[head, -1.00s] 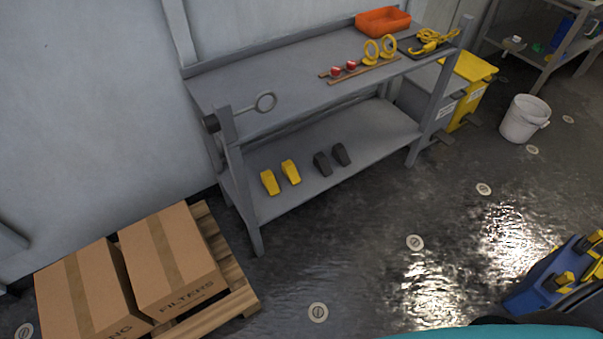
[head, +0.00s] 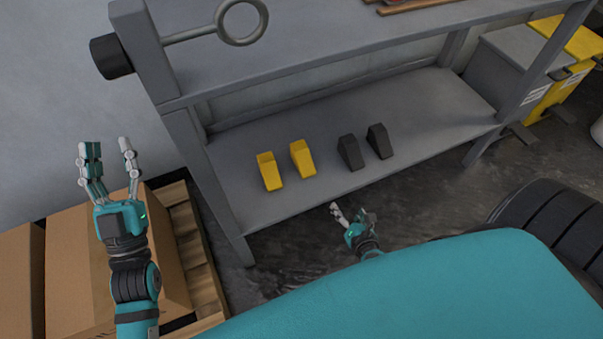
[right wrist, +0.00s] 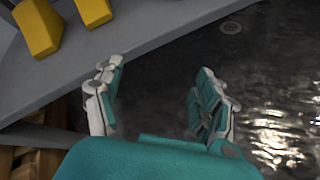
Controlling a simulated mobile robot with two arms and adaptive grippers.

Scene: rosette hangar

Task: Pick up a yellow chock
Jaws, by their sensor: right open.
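Two yellow chocks stand side by side on the lower shelf (head: 330,135) of the grey workbench: the left one (head: 269,171) and the right one (head: 302,158). They also show at the top left of the right wrist view, one (right wrist: 38,28) beside the other (right wrist: 93,10). My right gripper (head: 347,212) is open and empty, just off the front edge of the lower shelf, in front of and to the right of the yellow chocks. My left gripper (head: 106,150) is open and empty, above the cardboard boxes, left of the bench.
Two black chocks (head: 365,148) stand right of the yellow ones on the same shelf. The upper bench top (head: 330,30) overhangs the shelf, with a bench leg (head: 215,190) at its left end. Cardboard boxes (head: 70,240) on a pallet stand at left. A yellow-lidded bin (head: 560,50) stands at right.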

